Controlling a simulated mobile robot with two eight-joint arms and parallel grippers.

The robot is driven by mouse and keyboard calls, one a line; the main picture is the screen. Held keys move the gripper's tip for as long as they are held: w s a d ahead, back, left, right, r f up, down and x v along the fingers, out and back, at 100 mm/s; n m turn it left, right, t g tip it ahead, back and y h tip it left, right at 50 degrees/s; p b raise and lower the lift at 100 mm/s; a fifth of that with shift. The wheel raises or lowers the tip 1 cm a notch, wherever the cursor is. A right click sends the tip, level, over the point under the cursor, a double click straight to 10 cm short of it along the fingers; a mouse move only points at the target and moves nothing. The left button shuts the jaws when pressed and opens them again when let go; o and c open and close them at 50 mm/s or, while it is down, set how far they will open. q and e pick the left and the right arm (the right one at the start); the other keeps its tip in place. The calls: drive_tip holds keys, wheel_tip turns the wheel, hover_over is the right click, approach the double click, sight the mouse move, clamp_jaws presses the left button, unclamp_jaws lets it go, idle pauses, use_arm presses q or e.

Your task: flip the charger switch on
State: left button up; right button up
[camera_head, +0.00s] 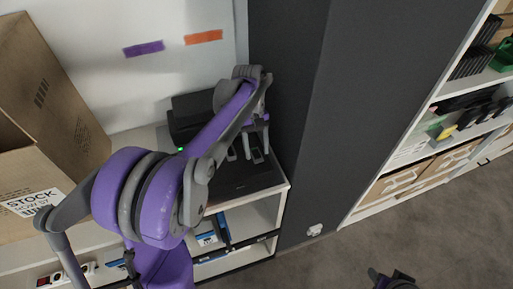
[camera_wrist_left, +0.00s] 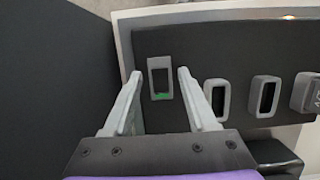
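The charger (camera_head: 243,179) is a dark box on top of the white shelf, partly hidden by my left arm. In the left wrist view its black panel (camera_wrist_left: 185,42) fills the middle. The charger switch (camera_wrist_left: 160,77) is a dark rocker in a grey frame with a green patch at its lower end. My left gripper (camera_wrist_left: 159,75) is open, its two pale fingertips on either side of the switch frame. Nothing is between the fingers; whether they touch the panel I cannot tell. In the head view the left gripper (camera_head: 254,154) is over the charger. My right gripper (camera_head: 391,279) shows only partly at the bottom edge.
Grey-rimmed slots (camera_wrist_left: 216,97) lie right of the switch. A cardboard carton (camera_head: 55,105) stands left on the shelf. A dark column (camera_head: 330,100) rises right of the charger. Stocked shelves (camera_head: 425,150) stand farther right, with open floor (camera_head: 450,225) in front.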

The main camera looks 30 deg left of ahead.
use_arm(q)
drive_tip(key=v, duration=1.1)
drive_tip(key=shift+p, duration=0.3)
drive_tip(key=shift+s, duration=0.1)
drive_tip(key=s+d+f+m+t+y, duration=0.1)
drive_tip(key=s+d+f+m+t, duration=0.2)
drive_tip(key=s, duration=0.6)
drive_tip(key=s+d+f+m+t+y, duration=0.1)
drive_tip(key=s+d+f+m+t, duration=0.3)
drive_tip(key=s+f, duration=0.5)
drive_tip(key=d+f+m, duration=0.1)
drive_tip(key=d+m, duration=0.1)
drive_tip(key=d, duration=0.1)
drive_tip(key=shift+s+d+m+t, duration=0.2)
drive_tip(key=shift+m+t, duration=0.1)
drive_tip(key=shift+m, duration=0.1)
